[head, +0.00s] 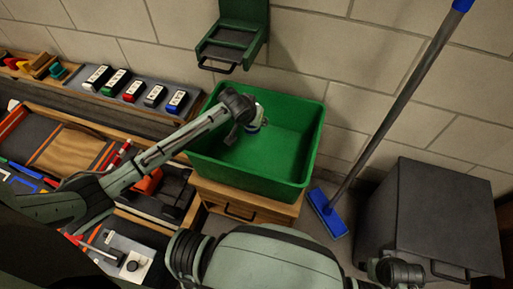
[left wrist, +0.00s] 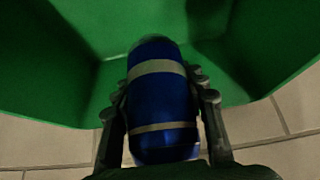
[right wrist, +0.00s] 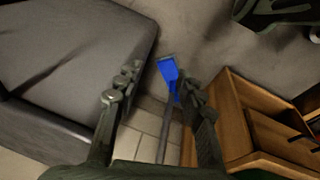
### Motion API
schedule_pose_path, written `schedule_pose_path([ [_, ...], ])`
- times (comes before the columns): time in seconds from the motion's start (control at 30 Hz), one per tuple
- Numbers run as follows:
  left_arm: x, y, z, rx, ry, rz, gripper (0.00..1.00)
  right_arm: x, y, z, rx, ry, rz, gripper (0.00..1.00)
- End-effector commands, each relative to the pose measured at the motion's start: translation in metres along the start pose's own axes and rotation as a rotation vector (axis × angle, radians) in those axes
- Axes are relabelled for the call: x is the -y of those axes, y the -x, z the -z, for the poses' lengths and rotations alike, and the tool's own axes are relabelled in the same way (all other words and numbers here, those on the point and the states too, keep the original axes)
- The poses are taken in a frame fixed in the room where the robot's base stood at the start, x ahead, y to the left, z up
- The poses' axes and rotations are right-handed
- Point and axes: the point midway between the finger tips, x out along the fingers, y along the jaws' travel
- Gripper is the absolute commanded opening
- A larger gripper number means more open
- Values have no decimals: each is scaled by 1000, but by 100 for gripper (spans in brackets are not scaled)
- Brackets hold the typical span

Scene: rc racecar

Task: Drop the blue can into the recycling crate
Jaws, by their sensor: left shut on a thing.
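The green recycling crate (head: 245,180) stands open and looks empty where its inside shows, on a low wooden cabinet. My left gripper (head: 252,116) reaches in from the left and is over the crate's opening. In the left wrist view my left gripper (left wrist: 160,88) is shut on the blue can (left wrist: 165,105), which has pale bands. The crate's green walls (left wrist: 45,75) are behind the can. In the head view the can is mostly hidden by the gripper. My right gripper (right wrist: 158,80) is open and empty, above the floor.
A blue broom (head: 385,125) leans on the wall right of the crate; its head (right wrist: 168,70) shows in the right wrist view. A dark grey box (head: 425,215) stands at right. A green wall bin (head: 232,38) hangs behind the crate. A tool-filled workbench is at left.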

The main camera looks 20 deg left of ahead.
Motion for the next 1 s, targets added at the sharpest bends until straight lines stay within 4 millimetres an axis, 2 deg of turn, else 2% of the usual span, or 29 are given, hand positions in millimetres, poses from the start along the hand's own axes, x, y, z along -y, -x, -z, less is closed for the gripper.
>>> schedule_pose_path([
  [0.3,0,-6,-4,0,0,0,28,-2,24,16,-20,-16,1,38],
  [0.67,0,-6,-4,0,0,0,28,-2,28,18,-23,-18,1,38],
  [0.7,0,-6,-4,0,0,0,44,-2,28,18,-23,-18,1,38],
  [0.8,0,-6,-4,0,0,0,57,-2,28,18,-23,-18,1,38],
  [0.9,0,-6,-4,0,0,0,66,-2,28,18,-23,-18,2,38],
  [1.0,0,-6,-4,0,0,0,66,-2,27,18,-23,-18,2,38],
])
